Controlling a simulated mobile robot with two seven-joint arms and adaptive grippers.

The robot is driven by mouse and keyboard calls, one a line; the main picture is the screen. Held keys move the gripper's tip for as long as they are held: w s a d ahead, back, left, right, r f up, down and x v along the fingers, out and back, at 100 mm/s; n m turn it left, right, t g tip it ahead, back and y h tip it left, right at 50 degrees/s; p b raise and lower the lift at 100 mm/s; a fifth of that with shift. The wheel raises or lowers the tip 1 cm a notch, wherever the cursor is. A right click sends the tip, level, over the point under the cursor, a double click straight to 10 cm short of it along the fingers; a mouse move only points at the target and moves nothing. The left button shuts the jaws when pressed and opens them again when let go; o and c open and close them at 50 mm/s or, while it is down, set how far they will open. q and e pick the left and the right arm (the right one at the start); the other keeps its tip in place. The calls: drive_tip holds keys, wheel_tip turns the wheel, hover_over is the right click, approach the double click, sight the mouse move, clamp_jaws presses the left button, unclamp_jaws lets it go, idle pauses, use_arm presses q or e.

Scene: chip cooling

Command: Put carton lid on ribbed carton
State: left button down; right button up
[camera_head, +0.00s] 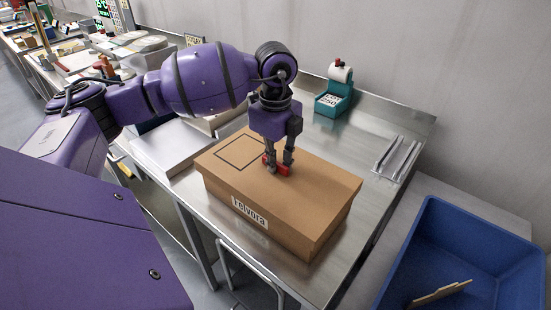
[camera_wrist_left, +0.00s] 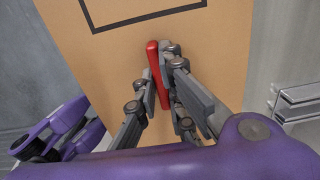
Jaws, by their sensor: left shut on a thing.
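The brown carton lid (camera_head: 318,185) lies flat over the carton (camera_head: 287,233), which stands on the steel table with a "relvora" label on its front side. I cannot tell how closely the lid is seated, and no ribs are clearly visible. The lid has a dark rectangular outline and a red handle (camera_head: 284,171) on top. My left gripper (camera_head: 278,166) points down from above and is shut on the red handle. In the left wrist view, its fingers (camera_wrist_left: 164,88) sit on both sides of the red handle (camera_wrist_left: 154,60), above the lid (camera_wrist_left: 105,65). My right gripper is not in view.
A blue bin (camera_head: 435,222) with cardboard pieces (camera_head: 440,293) stands at the lower right. A teal dispenser (camera_head: 329,104) and metal rails (camera_head: 395,157) are at the back of the table. A pale flat box (camera_head: 165,150) lies left of the carton. Steel table (camera_head: 345,140) behind the carton is clear.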

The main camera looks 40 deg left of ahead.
use_arm(q)
drive_tip(key=shift+f, duration=0.65)
drive_tip(key=c, duration=1.8)
unclamp_jaws()
drive_tip(key=shift+o, duration=0.2)
wheel_tip(320, 180, up, 12)
drive_tip(key=shift+r, duration=0.15)
